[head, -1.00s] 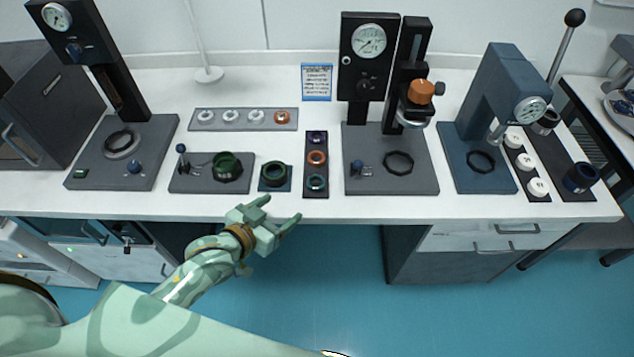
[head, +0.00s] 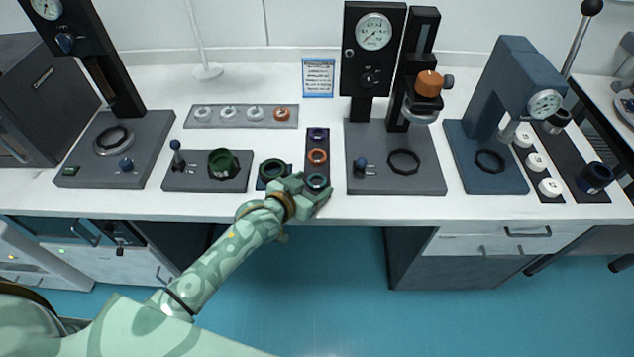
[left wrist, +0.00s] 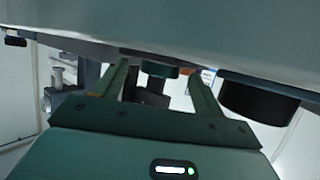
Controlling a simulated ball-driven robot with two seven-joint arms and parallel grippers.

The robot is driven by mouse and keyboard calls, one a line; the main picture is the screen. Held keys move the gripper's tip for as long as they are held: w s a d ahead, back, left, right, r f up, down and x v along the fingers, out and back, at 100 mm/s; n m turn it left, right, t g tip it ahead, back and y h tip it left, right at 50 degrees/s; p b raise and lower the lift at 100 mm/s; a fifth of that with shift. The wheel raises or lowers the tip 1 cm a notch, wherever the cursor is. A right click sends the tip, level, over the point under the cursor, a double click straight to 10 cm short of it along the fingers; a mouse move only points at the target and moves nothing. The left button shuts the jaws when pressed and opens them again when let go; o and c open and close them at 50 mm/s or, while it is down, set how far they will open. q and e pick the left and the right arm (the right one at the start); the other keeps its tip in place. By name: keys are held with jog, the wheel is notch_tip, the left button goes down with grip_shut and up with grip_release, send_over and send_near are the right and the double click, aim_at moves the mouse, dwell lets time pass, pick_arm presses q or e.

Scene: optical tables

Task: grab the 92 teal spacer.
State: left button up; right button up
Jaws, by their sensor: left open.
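The teal spacer (head: 316,181) is a small ring at the front end of a narrow dark strip (head: 318,142). A rust-orange ring (head: 317,156) and a purple-blue ring (head: 317,135) sit behind it on the same strip. My left gripper (head: 312,188) is open at the table's front edge, with its fingers close around the teal spacer's spot. I cannot tell whether they touch it. In the left wrist view the open fingers (left wrist: 163,75) have nothing clamped between them. A small dark teal part (left wrist: 160,69) shows beyond their tips. My right gripper is not in view.
A plate with a green cup (head: 222,163) is further left. A gauge press base (head: 394,180) stands close on the right. A grey strip (head: 190,122) with several rings lies behind.

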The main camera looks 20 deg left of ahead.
pick_arm(q)
jog(key=c, duration=1.1)
jog(key=shift+o, duration=0.2)
jog(key=shift+r, duration=0.1)
